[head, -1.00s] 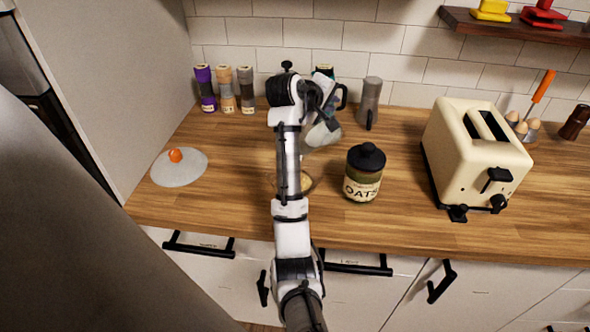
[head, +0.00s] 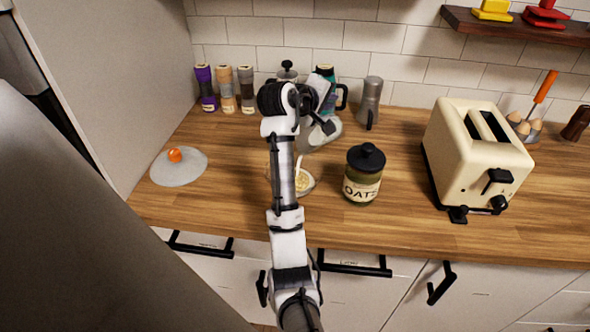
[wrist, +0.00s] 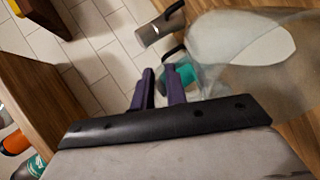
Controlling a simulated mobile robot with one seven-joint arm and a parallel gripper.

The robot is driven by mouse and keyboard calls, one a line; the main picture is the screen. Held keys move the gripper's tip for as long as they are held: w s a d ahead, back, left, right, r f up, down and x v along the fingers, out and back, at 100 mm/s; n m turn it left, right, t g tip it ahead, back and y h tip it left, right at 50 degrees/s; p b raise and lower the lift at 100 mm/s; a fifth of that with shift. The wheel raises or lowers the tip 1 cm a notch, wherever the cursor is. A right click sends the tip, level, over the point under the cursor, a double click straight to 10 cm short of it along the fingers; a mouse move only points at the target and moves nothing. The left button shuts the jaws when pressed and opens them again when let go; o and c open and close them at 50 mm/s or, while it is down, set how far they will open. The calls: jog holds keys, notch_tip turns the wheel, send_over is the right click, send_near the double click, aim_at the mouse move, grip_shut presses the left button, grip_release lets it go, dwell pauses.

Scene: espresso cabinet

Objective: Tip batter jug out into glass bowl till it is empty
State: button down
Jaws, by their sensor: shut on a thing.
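My gripper (head: 327,125) is shut on the batter jug (head: 319,138), a clear vessel that is tilted well over, above the counter. The jug also shows large in the wrist view (wrist: 222,42), with pale batter inside, beside my gripper's dark purple fingers (wrist: 161,86). A thin pale stream falls from the jug's lower left side toward the glass bowl (head: 313,184). The bowl stands on the counter below and holds pale yellow batter. My arm hides its left part. The exact grip on the jug is hidden in the head view.
A jar labelled oats (head: 363,175) stands close right of the bowl. A cream toaster (head: 478,155) is farther right. A grey metal pot (head: 369,100) and a teal container (head: 326,74) stand behind. A glass lid (head: 179,168) lies left; counter between it and my arm is clear.

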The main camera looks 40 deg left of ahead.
jog(key=shift+s+r, duration=0.1)
jog(key=shift+s+r+t, duration=0.25)
jog(key=shift+s+t, duration=0.05)
jog(key=shift+t, duration=0.1)
